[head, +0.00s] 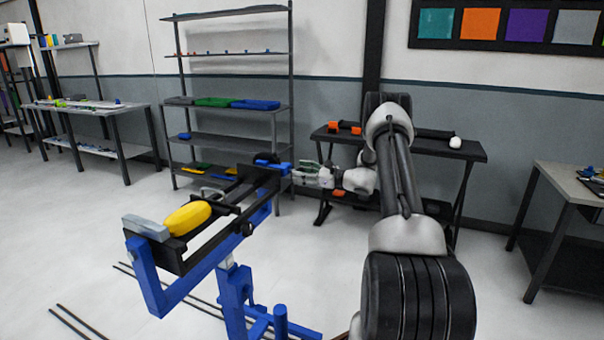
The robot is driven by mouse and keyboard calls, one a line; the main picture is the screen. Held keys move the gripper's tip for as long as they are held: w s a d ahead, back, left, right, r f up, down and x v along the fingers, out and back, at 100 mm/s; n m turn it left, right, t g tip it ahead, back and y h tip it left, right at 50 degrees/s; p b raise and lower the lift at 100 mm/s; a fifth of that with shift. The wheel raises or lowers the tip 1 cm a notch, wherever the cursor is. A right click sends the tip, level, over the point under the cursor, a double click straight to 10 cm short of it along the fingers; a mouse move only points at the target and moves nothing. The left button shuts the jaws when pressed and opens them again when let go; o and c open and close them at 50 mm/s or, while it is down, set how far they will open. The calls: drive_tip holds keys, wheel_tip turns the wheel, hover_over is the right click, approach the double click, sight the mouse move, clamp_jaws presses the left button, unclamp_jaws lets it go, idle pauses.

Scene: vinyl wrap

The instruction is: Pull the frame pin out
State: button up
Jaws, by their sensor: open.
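A blue stand (235,290) holds a tilted black frame (205,240) with rails. I cannot pick out the frame pin for certain; a small dark knob (248,229) shows on the frame's near side. My gripper (297,173) is at the far upper end of the frame, just right of its blue end piece (273,165). Its jaws are open, and nothing is seen between them. I cannot tell whether the fingers touch the end piece or only overlap it in the picture.
A yellow rounded object (187,218) and a grey block (145,227) sit at the frame's lower end. A shelf rack (228,148) with bins stands behind. A dark table (463,150) is behind my arm, and another table (572,185) is at right. Dark rods lie on the floor at left.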

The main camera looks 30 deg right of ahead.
drive_tip(key=v, duration=1.2)
